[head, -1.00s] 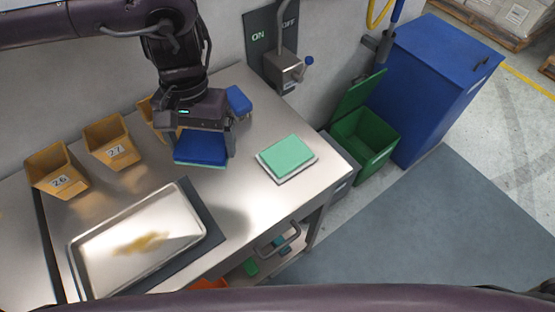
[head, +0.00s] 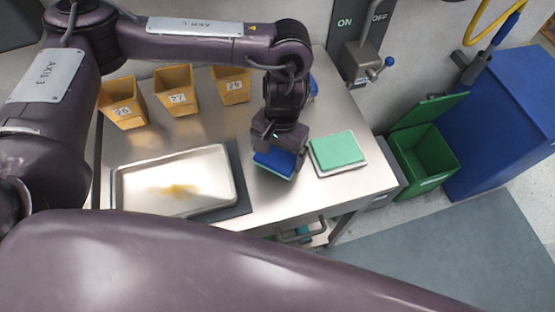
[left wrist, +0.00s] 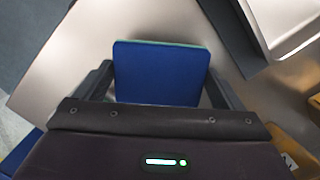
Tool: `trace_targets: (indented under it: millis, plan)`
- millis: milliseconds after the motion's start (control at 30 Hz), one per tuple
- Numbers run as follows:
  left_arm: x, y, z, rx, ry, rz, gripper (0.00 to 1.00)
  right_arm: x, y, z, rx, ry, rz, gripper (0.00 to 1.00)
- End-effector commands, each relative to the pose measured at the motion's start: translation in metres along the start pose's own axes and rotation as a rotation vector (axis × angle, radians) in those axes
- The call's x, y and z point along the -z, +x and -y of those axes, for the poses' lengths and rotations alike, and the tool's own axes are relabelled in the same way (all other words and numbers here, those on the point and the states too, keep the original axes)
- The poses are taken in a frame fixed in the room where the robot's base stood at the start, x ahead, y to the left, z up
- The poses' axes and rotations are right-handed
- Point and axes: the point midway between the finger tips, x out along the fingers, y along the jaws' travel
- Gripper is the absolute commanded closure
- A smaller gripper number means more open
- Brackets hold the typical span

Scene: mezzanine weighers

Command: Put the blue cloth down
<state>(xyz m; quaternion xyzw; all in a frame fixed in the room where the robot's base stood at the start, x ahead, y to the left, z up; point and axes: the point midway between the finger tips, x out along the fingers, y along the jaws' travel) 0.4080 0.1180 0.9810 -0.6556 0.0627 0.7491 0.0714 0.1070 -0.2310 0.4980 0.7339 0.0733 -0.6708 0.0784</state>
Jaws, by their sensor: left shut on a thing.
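My left gripper (head: 280,154) is shut on a folded blue cloth (head: 273,164), with one finger at each side of it. The cloth hangs level over the steel table between the metal tray and the green cloth; I cannot tell whether it touches the table. In the left wrist view, the blue cloth (left wrist: 160,72) lies between the fingers, with a thin green edge along its far side. A second blue piece (head: 313,86) is partly hidden behind my left gripper. My right gripper is out of view.
A green cloth (head: 338,149) lies on a pale pad to the right. A metal tray (head: 140,200) with a yellow smear stands left on a dark mat (head: 243,190). Several tan bins (head: 176,92) line the back. Bare steel table (head: 280,205) lies in front of the held cloth.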

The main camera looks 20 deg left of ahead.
Motion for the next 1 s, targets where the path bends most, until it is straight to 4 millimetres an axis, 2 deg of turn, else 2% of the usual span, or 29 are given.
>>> trace_targets:
  millis: [333, 767, 800, 867, 1000]
  plan:
    - [0.005, 0.04, -0.001, -0.001, 0.0, 0.002, 0.28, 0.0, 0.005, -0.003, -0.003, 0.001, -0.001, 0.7]
    - [0.006, 0.046, 0.0, 0.0, -0.001, 0.0, 0.28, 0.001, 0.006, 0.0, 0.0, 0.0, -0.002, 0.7]
    - [0.006, 0.045, 0.0, 0.0, 0.0, 0.0, 0.05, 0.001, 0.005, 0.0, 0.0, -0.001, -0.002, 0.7]
    - [0.006, 0.045, 0.0, 0.0, 0.0, 0.0, 0.0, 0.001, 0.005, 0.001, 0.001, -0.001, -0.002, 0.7]
    - [0.006, 0.045, 0.0, 0.0, 0.0, -0.001, 0.0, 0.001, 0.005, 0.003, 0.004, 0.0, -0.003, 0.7]
